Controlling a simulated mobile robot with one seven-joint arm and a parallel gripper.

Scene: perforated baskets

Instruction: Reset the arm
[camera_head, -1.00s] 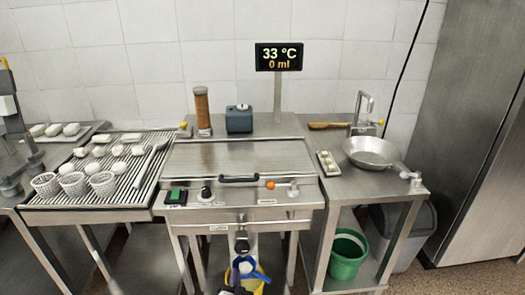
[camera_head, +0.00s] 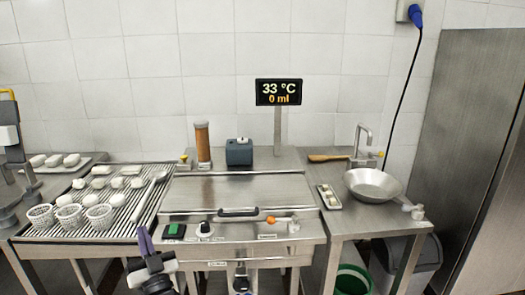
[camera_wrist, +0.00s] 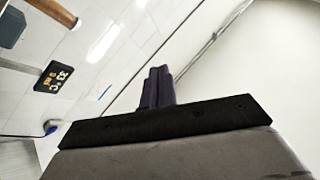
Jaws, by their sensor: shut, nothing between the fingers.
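My gripper (camera_head: 146,241) is at the lower middle-left in the head view, in front of the steel cooking unit (camera_head: 240,190). Its purple fingers point up and are together, with nothing between them. In the wrist view my gripper (camera_wrist: 158,86) also shows its fingers closed side by side. Behind them are the tiled wall, the ceiling and the tilted display reading 33 °C (camera_wrist: 53,77). The same display (camera_head: 279,92) stands on a post in the head view.
A ribbed draining table (camera_head: 150,205) at left holds perforated baskets (camera_head: 70,215) and several white pieces. A steel pan (camera_head: 372,185) sits on the right counter (camera_head: 345,222), with a green bucket (camera_head: 352,281) below. A tall steel cabinet (camera_head: 465,150) stands at far right.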

